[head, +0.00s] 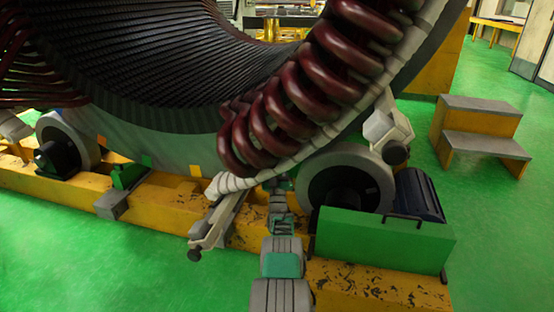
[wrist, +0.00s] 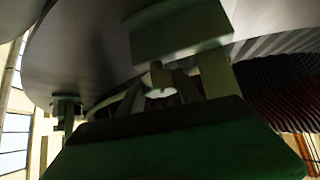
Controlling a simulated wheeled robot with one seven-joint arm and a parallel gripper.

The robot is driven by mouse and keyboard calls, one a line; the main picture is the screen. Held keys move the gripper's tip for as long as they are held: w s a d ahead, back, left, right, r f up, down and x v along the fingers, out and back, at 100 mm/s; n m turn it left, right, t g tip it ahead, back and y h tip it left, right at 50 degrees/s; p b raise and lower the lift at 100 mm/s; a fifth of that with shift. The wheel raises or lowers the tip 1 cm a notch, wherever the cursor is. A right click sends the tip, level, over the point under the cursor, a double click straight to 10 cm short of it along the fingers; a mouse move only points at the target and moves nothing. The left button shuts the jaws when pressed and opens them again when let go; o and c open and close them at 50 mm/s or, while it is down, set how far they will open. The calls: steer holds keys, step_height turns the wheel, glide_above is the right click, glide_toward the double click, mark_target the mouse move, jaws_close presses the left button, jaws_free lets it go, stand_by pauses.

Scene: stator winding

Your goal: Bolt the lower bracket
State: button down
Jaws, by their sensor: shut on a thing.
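A pale grey bracket (head: 218,222) slants down from the white-wrapped coil end, left of my arm; I take it as the lower bracket. My grey and teal arm reaches up from the bottom. My gripper is largely hidden under the coils in the head view. In the dark wrist view my gripper (wrist: 160,92) is shut on a small bolt-like cylinder (wrist: 157,74) that points up. A blocky plate (wrist: 180,38) is just above it. I cannot tell whether the cylinder touches it.
The stator's red-brown coils (head: 300,95) hang over my arm. A large roller (head: 345,182) and a green plate (head: 380,238) stand close to its right. The worn yellow beam (head: 160,205) runs beneath. Steps (head: 480,130) stand at right. Green floor is clear at lower left.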

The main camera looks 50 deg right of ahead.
steer(key=c, duration=0.8)
jaws_free()
steer(key=shift+c, duration=0.2)
steer(key=p+v, duration=0.3)
steer(key=v, duration=0.4)
steer(key=shift+a+f, duration=0.2)
steer(key=shift+f, duration=0.1)
steer(key=shift+s, duration=0.15)
